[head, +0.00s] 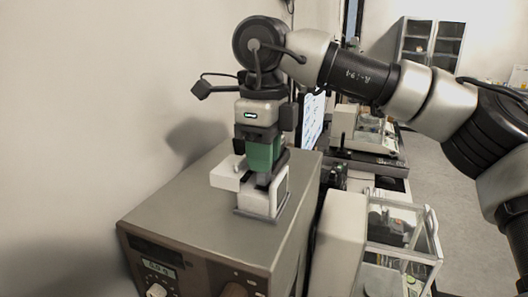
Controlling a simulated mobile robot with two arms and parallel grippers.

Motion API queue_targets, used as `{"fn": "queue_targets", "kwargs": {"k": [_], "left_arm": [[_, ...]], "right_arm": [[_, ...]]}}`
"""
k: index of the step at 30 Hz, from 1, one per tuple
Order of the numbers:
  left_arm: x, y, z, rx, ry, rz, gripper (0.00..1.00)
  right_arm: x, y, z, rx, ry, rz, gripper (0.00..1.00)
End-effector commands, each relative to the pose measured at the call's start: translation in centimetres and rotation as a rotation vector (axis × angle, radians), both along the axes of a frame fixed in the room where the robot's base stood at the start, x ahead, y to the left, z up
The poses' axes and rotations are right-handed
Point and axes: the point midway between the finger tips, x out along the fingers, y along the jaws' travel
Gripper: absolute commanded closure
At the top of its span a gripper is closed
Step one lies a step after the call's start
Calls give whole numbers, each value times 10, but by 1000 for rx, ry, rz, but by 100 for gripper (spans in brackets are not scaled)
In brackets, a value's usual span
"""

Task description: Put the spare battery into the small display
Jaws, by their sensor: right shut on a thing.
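My right gripper (261,174) points down over the top of a grey box-shaped instrument at the left. It has a green section, and its dark fingers are closed. The spare battery seems to be between them, but it is small and mostly hidden there. A small white and pale grey unit, which looks like the small display (229,176), stands on the instrument's top. It has a block at the left and an upright on a flat foot. The fingertips are right at this unit; I cannot tell whether the battery touches it. My left gripper is not in view.
The grey instrument (180,218) has a readout and knobs on its front. To its right stands a glass-walled balance (405,240). Further back are more devices, a lit screen (313,118) and a cabinet (430,42). Bare wall lies left; open floor lies right.

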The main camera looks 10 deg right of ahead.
Motion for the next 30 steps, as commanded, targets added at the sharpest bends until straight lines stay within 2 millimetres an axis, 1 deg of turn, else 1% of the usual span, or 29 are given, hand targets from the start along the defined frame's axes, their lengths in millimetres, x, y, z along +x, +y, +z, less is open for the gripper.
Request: {"fn": "queue_targets", "kwargs": {"k": [19, 30], "left_arm": [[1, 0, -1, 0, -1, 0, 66], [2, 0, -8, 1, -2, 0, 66]], "right_arm": [[0, 0, -1, 0, 1, 1, 96], [0, 0, -10, 0, 0, 1, 96]]}}
